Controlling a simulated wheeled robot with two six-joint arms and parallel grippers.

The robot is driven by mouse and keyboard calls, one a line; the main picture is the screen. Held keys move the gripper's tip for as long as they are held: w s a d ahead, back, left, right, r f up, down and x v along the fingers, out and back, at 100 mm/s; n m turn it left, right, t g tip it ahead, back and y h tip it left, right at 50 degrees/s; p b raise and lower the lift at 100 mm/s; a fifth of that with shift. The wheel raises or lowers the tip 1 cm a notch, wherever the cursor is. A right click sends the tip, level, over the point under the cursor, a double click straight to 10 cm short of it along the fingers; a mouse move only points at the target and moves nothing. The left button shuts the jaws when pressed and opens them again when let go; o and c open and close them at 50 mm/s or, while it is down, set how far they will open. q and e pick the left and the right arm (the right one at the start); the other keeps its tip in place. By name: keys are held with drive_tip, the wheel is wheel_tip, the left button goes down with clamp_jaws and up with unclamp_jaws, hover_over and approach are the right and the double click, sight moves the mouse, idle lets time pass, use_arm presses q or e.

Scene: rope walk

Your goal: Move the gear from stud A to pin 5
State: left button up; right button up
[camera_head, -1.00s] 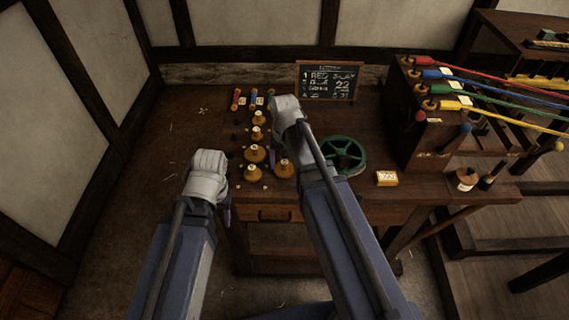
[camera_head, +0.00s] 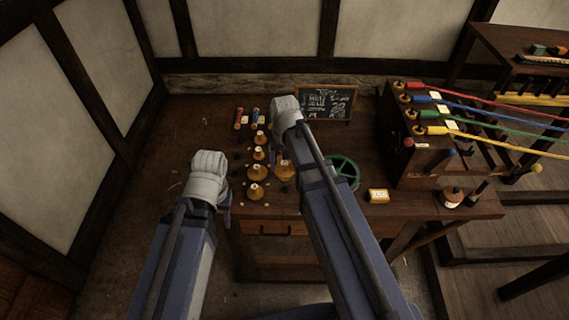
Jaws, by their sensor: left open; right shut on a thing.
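Several amber round pieces with pale tops (camera_head: 257,173) stand on the wooden bench, left of my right arm. Another amber piece (camera_head: 285,171), apparently the gear, is at my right gripper (camera_head: 279,160), which is shut on it. The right wrist and forearm hide most of the contact, and its teeth are too small to make out. My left gripper (camera_head: 228,208) is open and empty near the bench's front left edge. The letters and numbers of stud A and pin 5 cannot be read.
A green wheel (camera_head: 345,172) lies right of my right arm. A chalkboard (camera_head: 327,103) stands at the back. A rack with coloured ropes (camera_head: 420,150) blocks the right side. Small coloured spools (camera_head: 257,116) lie behind the amber pieces.

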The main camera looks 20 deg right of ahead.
sight(284, 163)
drive_tip(key=shift+r+p, duration=1.95)
drive_tip(key=shift+r, duration=0.05)
use_arm(q)
wheel_tip(284, 163, up, 4)
drive_tip(key=shift+f, duration=0.1)
use_arm(e)
drive_tip(key=shift+f, duration=0.15)
